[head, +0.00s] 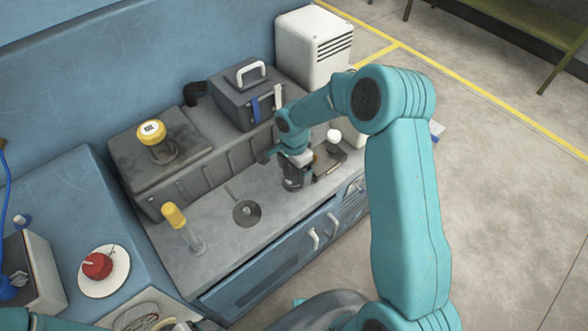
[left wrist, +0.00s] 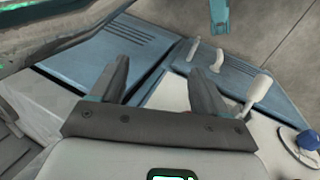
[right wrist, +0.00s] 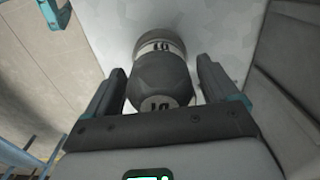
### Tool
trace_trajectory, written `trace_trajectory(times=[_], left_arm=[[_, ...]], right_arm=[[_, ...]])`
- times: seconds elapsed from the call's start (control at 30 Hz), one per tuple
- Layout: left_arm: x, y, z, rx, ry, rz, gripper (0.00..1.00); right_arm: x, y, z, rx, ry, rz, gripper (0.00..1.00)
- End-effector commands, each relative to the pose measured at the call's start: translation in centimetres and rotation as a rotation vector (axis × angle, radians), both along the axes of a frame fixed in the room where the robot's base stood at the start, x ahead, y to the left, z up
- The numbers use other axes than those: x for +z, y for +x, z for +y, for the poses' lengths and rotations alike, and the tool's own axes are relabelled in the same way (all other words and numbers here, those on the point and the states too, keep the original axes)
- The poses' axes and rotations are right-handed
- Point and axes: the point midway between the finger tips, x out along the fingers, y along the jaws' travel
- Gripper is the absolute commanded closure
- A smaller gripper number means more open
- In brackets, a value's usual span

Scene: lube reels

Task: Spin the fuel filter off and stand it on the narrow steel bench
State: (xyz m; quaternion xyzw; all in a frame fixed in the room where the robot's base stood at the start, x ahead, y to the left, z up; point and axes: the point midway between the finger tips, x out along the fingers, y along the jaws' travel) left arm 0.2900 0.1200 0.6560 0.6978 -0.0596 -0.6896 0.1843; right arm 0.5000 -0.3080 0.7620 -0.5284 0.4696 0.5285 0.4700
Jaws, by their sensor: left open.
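A dark round canister with a pale ring and a printed mark, apparently the fuel filter (right wrist: 160,80), is between the fingers of my right gripper (right wrist: 160,65) in the right wrist view. The fingers stand on both sides of it with what look like narrow gaps. In the head view my right gripper (head: 292,162) is over the canister (head: 292,182) at the counter's right part; its base is partly hidden. My left gripper (left wrist: 162,65) is open and empty in the left wrist view. A narrow green-topped bench (head: 520,25) stands at the far top right, possibly the steel bench.
The grey counter (head: 215,240) carries a yellow-topped clear bottle (head: 174,216) and a dark round disc (head: 246,213). Behind are a yellow cap (head: 151,131), a dark box (head: 240,95) and a white vented unit (head: 314,47). Floor at right is clear.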

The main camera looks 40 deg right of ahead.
Motion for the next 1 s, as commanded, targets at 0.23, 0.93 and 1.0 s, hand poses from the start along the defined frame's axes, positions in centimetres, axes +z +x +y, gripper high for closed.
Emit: trace_trajectory(times=[0.23, 0.93, 1.0], left_arm=[[0.0, 0.0, 0.0, 0.000, 0.000, 0.000, 0.25], [0.7, 0.0, 0.0, 0.000, 0.000, 0.000, 0.25], [0.9, 0.0, 0.0, 0.000, 0.000, 0.000, 0.25]], right_arm=[[0.0, 0.0, 0.0, 0.001, 0.000, 0.000, 0.73], [1.7, 0.1, 0.0, 0.193, 0.000, 0.000, 0.73], [2.0, 0.1, 0.0, 0.193, 0.000, -0.001, 0.73]])
